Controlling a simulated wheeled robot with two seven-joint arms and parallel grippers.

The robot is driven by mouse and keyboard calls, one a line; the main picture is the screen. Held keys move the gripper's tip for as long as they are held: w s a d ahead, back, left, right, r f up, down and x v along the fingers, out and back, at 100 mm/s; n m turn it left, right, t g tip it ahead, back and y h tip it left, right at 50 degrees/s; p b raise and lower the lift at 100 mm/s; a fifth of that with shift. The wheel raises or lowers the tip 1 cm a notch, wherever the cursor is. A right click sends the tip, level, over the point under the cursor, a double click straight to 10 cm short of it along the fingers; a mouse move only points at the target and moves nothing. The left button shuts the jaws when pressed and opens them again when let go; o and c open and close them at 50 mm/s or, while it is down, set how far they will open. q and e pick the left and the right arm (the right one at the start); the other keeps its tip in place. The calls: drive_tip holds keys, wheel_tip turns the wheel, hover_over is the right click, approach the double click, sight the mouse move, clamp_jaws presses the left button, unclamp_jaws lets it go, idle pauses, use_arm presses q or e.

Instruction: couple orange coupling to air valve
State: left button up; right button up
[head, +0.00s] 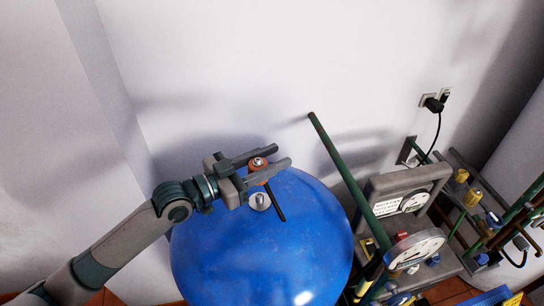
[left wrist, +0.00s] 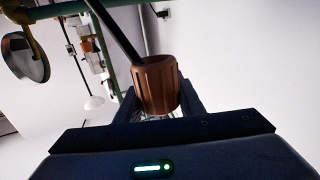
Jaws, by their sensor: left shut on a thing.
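The orange coupling (head: 258,164) is a small ribbed sleeve with a pale metal centre. It sits between the fingers of my left gripper (head: 280,157), which is shut on it. In the left wrist view the coupling (left wrist: 158,86) looks brown-orange, with a black hose (left wrist: 117,32) running up and left from it. A silver fitting, apparently the air valve (head: 260,201), stands on top of the blue tank (head: 262,250). In the head view the coupling shows just above the valve and apart from it; the height gap is hard to tell. My right gripper is not in view.
A green pole (head: 345,180) leans up right of the tank. A wall socket with a black plug (head: 433,103) is on the white wall.

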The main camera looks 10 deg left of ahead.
use_arm(q)
drive_tip(key=shift+f+b, duration=1.75)
drive_tip(key=shift+f, duration=0.65)
drive_tip(key=shift+f, duration=1.05)
drive_tip(key=o, duration=1)
drive_tip(key=shift+f, duration=0.1)
drive_tip(key=shift+s+f, duration=0.15)
drive_tip(key=shift+s+a+f+b, duration=0.1)
drive_tip(key=shift+s+a+b, duration=0.2)
drive_tip(key=shift+a, duration=0.15)
drive_tip(key=b+v, duration=0.2)
drive_tip(key=v, duration=0.5)
drive_tip(key=b+v, duration=0.3)
drive_tip(key=v, duration=0.4)
drive_tip(key=shift+r, duration=0.25)
drive_tip(key=shift+v, duration=1.1)
drive_tip(key=shift+r, duration=0.2)
